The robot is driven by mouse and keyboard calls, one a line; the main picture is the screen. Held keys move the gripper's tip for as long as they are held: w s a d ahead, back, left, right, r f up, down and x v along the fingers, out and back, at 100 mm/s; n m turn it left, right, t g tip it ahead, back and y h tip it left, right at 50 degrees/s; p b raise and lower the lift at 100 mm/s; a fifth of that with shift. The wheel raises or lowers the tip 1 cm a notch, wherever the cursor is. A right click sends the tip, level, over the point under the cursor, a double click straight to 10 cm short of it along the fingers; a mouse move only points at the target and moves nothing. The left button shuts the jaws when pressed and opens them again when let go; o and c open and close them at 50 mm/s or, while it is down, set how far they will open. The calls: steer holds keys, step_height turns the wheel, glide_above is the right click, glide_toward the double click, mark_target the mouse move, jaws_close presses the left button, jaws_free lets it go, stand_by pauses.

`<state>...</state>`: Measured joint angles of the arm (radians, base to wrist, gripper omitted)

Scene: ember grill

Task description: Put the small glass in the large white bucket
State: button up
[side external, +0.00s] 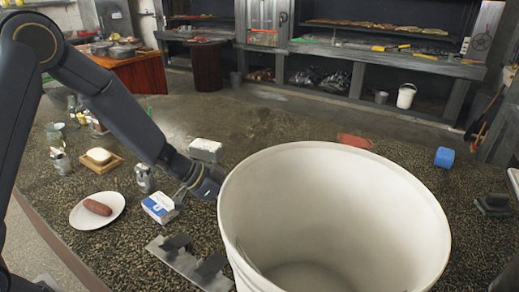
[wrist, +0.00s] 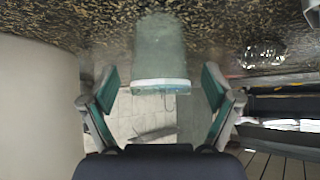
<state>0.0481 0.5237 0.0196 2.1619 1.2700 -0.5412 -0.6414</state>
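The large white bucket (side external: 330,190) stands open and upright at the front right of the counter in the side external view. Its pale outer wall (wrist: 38,110) fills the left of the wrist view. A small glass (wrist: 160,48) of pale greenish clear material shows in the wrist view, straight ahead and centred between my fingers. My gripper (wrist: 160,92) is open, with a visible gap between each finger and the glass. In the side external view the bucket hides my fingertips, and I cannot make out this glass there.
Left of the bucket are a blue and white carton (side external: 160,207), a can (side external: 144,178), a plate with a sausage (side external: 97,208) and a metal piece (side external: 185,265). A pale block (side external: 206,150) lies behind my wrist. Another clear glass item (wrist: 262,55) is at right in the wrist view.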

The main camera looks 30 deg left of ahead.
steer(key=c, duration=1.3)
steer(key=shift+c, duration=0.2)
steer(key=shift+r, duration=0.2)
